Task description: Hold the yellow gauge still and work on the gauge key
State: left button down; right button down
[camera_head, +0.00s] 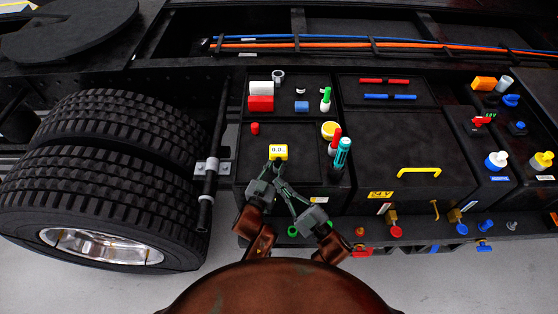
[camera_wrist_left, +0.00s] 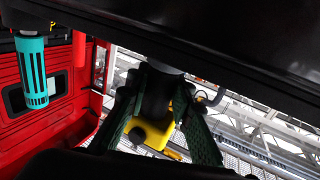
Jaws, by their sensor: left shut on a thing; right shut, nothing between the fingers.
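The yellow gauge (camera_head: 278,152), with a white display face, is at the front of the dark box in the head view. My left gripper (camera_head: 273,169) is shut on it from the near side. In the left wrist view the gauge's yellow body (camera_wrist_left: 151,134) shows between the green fingers of my left gripper (camera_wrist_left: 158,100). My right gripper (camera_head: 281,184) is shut and empty, its fingertips just below the gauge and close to the left fingers. I cannot make out the gauge key; the fingers may hide it.
A teal tool (camera_head: 343,152) and a red-capped tool (camera_head: 335,141) stand close to the right of the gauge. A yellow round item (camera_head: 329,129) is behind them. Big tyres (camera_head: 105,185) fill the left. A yellow handle (camera_head: 419,172) lies on the right-hand lid.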

pick_arm(q)
jog(key=c, duration=1.6)
grip_release()
jog(key=shift+f, duration=0.1)
